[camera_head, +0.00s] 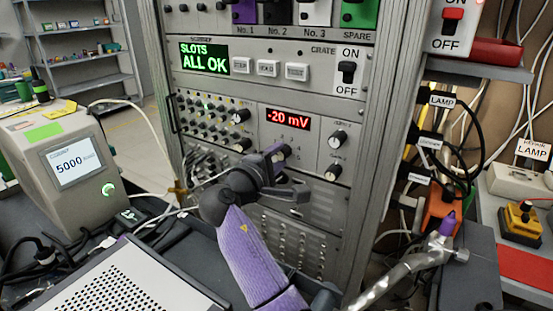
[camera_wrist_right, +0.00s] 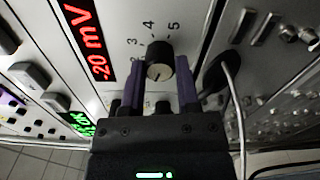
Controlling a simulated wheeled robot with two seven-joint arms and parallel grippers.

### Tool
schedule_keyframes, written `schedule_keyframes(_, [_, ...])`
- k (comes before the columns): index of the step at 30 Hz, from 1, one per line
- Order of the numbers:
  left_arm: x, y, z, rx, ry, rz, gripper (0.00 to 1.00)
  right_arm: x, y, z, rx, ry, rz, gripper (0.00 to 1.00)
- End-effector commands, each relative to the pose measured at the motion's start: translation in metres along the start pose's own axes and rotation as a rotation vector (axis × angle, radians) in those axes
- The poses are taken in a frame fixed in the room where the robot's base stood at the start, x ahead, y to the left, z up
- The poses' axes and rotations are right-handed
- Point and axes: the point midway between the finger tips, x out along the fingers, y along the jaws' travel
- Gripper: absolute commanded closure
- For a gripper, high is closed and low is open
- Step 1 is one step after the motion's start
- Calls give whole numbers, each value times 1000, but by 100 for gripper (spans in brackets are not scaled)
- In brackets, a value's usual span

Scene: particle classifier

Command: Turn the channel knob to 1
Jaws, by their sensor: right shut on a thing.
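The channel knob (camera_wrist_right: 158,60) is a round black knob with a pale mark on its face. In the right wrist view it sits between the purple-lined fingers of my right gripper (camera_wrist_right: 159,72), which is shut on it. Numbers 3, 4 and 5 show around the knob; the lower side of its scale is hidden by the gripper, and I cannot tell which number the mark points to. In the head view my right gripper (camera_head: 280,160) reaches the panel just below the red display (camera_head: 288,120), which reads -20 mV. My left gripper is not in view.
Two more black knobs (camera_head: 338,138) sit right of the display. Above are a green SLOTS ALL OK screen (camera_head: 204,60) and a crate switch (camera_head: 347,72). A grey box (camera_head: 75,165) showing 5000 stands left. Cables and a metal rod (camera_head: 410,262) are at right.

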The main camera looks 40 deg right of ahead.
Motion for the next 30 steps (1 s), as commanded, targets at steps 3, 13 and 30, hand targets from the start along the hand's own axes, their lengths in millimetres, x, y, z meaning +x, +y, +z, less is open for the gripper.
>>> schedule_keyframes(3, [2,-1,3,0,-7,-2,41,0,-2,0,42,0,-3,100])
schedule_keyframes(13, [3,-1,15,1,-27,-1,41,0,-2,0,93,0,-3,100])
schedule_keyframes(30, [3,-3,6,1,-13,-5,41,0,-1,0,94,0,-2,24])
